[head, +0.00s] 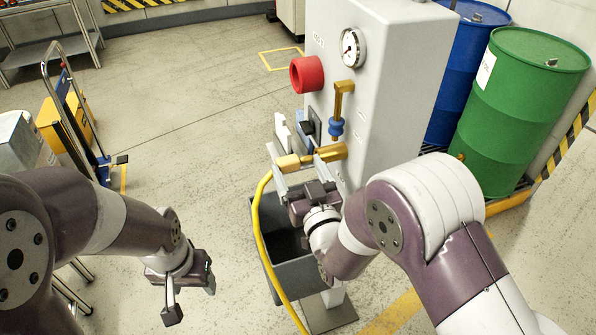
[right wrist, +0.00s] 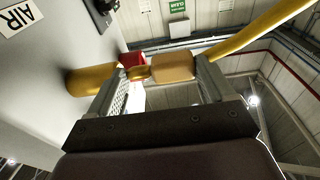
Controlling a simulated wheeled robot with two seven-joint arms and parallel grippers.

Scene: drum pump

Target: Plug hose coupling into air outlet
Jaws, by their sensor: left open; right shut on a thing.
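The brass air outlet (head: 332,152) sticks out to the left from the grey cabinet; the right wrist view also shows it (right wrist: 92,78). The tan-gold hose coupling (head: 288,162) is in line with it, its narrow nose pointing at the outlet's mouth. In the right wrist view the coupling (right wrist: 173,66) lies between the fingers of my right gripper (right wrist: 163,80), which is shut on it. The nose reaches close to the outlet; I cannot tell whether it is inside. A yellow hose (head: 262,225) hangs from the coupling's rear. My left gripper (head: 190,295) is open and empty, low at left.
The grey cabinet (head: 385,75) carries a gauge (head: 352,47), a red knob (head: 306,74) and a brass valve with a blue collar (head: 336,127). A dark bin (head: 285,280) sits below the outlet. Blue and green drums (head: 520,100) stand at right.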

